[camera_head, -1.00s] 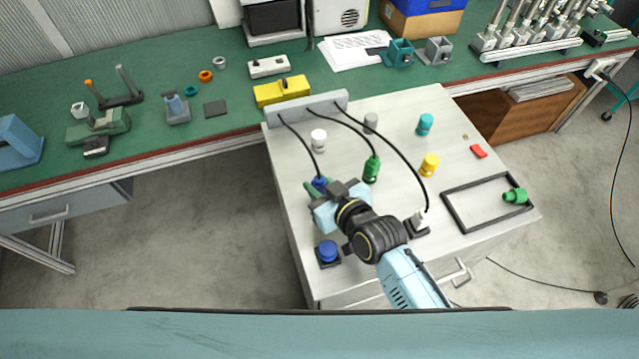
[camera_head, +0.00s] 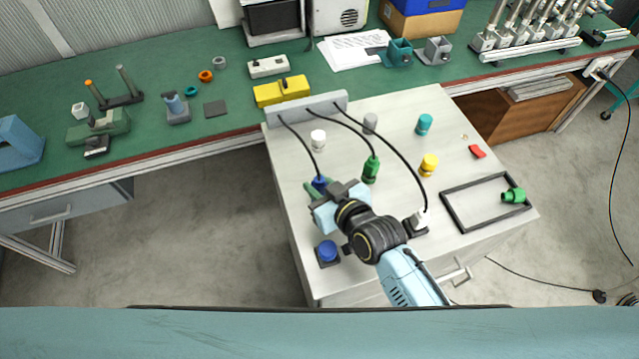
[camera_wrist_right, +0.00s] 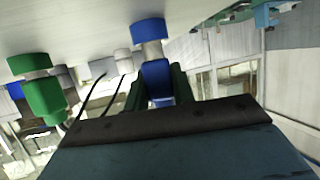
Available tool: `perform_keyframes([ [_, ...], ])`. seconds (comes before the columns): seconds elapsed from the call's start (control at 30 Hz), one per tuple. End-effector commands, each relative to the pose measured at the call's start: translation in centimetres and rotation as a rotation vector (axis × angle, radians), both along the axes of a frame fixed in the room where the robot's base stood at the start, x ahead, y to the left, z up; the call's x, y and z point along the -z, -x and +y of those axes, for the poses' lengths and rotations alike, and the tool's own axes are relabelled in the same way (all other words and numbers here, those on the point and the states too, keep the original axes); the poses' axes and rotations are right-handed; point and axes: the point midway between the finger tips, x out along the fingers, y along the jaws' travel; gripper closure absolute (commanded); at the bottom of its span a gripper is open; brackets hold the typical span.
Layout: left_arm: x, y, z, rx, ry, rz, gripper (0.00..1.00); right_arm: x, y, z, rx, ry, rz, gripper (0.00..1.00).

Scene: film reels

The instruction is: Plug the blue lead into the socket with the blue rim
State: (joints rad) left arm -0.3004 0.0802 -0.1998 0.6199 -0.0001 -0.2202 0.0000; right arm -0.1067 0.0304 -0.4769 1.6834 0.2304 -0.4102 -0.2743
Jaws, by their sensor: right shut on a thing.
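The blue lead's plug (camera_head: 320,183) is at the left of the cabinet top, its black cable running back to the grey strip (camera_head: 305,108). My right gripper (camera_head: 321,189) is shut on it. In the right wrist view the blue plug (camera_wrist_right: 158,70) sits between the fingers, with a grey collar and a wider blue part (camera_wrist_right: 149,30) close to or touching the cabinet top; I cannot tell which. A round blue piece on a dark square base (camera_head: 327,251) stands nearer the front edge; I cannot make out a socket opening in it. My left gripper is out of view.
The green lead's plug (camera_head: 371,169) stands just right of the gripper. The white lead's plug (camera_head: 421,219) is at a dark block. White (camera_head: 318,139), yellow (camera_head: 429,165) and teal (camera_head: 425,124) pieces stand farther back. A black frame (camera_head: 463,217) lies at right with a green piece (camera_head: 514,196).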

Motion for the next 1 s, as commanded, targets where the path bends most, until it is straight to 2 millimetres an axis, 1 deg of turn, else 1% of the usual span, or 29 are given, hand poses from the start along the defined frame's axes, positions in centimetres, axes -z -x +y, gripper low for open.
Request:
perform_keyframes([
  [0.27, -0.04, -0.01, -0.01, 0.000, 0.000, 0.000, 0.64, -0.05, -0.02, 0.01, 0.000, -0.001, -0.001, 0.98],
  [0.53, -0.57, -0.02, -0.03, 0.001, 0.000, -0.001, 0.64, -0.11, -0.01, 0.04, 0.000, 0.000, -0.001, 0.98],
  [1.0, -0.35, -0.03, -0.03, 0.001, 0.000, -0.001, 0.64, 0.20, -0.01, 0.03, 0.000, -0.001, -0.001, 0.98],
])
